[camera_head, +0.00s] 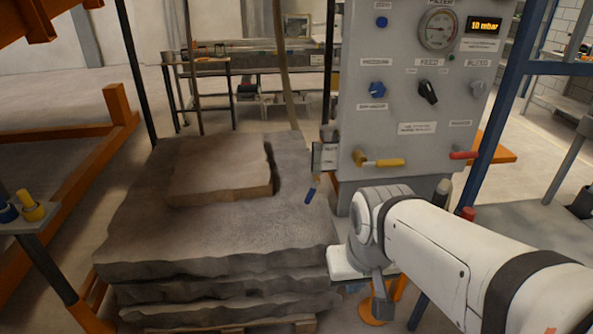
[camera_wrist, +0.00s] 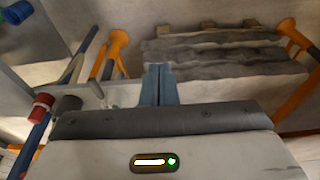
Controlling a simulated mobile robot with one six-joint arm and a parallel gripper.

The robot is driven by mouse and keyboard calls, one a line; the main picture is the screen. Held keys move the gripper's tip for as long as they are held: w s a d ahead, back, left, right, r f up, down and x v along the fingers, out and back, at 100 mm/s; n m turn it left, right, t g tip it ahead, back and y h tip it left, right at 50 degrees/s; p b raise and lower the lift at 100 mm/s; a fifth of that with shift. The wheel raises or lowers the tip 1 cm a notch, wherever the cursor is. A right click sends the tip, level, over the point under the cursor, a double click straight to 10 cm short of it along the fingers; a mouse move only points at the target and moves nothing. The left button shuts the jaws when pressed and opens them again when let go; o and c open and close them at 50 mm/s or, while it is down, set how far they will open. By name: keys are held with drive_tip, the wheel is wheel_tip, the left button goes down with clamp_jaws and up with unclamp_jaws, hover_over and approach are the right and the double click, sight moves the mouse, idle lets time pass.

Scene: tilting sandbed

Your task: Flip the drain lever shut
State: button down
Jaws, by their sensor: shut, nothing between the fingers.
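The grey control panel (camera_head: 405,90) stands at the right of the head view. Two levers stick out of its lower part: a yellow-handled one (camera_head: 385,162) and a red-handled one (camera_head: 463,155), both lying roughly level. The small labels are too blurred for me to tell for sure which is the drain lever. My gripper (camera_head: 383,305) is below the panel, beside the stone stack's right edge and clear of both levers. In the wrist view its fingers (camera_wrist: 158,85) are together and empty. Neither lever shows clearly in the wrist view.
Stacked stone slabs (camera_head: 220,235) fill the left and middle, with a smaller slab (camera_head: 222,170) on top. A blue-handled lever (camera_head: 310,192) hangs at the panel's left side. A blue post (camera_head: 497,130) stands right of the panel. A red-capped part (camera_wrist: 42,102) is at left in the wrist view.

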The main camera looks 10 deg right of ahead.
drive_tip(key=w+d+f+m+t+y+b, duration=0.1)
drive_tip(key=w+d+f+m+t+b, duration=0.1)
drive_tip(key=w+f+m+t+b, duration=0.2)
drive_tip(key=w+d+f+m+t+y+b, duration=0.1)
drive_tip(key=w+f+m+t+b, duration=0.4)
drive_tip(key=w+m+b, duration=0.3)
drive_tip(key=w+d+f+m+t+y+b, duration=0.1)
drive_tip(key=w+f+m+t+b, duration=0.3)
drive_tip(key=w, duration=0.6)
drive_tip(key=d+m+t+b, duration=0.1)
drive_tip(key=m+t+b, duration=0.1)
drive_tip(key=m+t, duration=0.1)
drive_tip(key=shift+w+d+f+m+b, duration=0.15)
drive_tip(key=shift+w+d+m+b, duration=0.15)
drive_tip(key=shift+m, duration=0.3)
drive_tip(key=shift+p, duration=0.3)
